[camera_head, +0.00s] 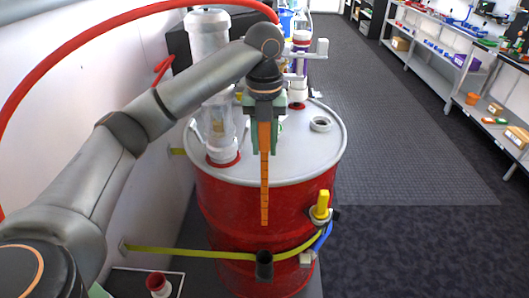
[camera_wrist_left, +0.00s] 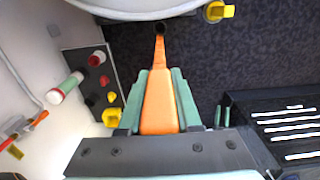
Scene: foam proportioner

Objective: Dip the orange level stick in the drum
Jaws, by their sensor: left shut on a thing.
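The orange level stick (camera_head: 264,190) hangs upright from my left gripper (camera_head: 264,140), in front of the red drum (camera_head: 225,205). Its lower end is above a black tube holder (camera_head: 264,265) on the drum's yellow strap; a gap shows between them. In the left wrist view the green fingers of my left gripper (camera_wrist_left: 158,100) are shut on the wide end of the stick (camera_wrist_left: 158,85). The stick points away toward the black holder (camera_wrist_left: 161,27). The drum's grey lid (camera_head: 275,160) carries a red-rimmed opening (camera_head: 297,106), partly hidden by fittings. My right gripper is not in view.
A yellow-handled valve (camera_head: 322,205) sits on the drum's right side. The floor to the right is clear, with shelves (camera_head: 440,60) beyond.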

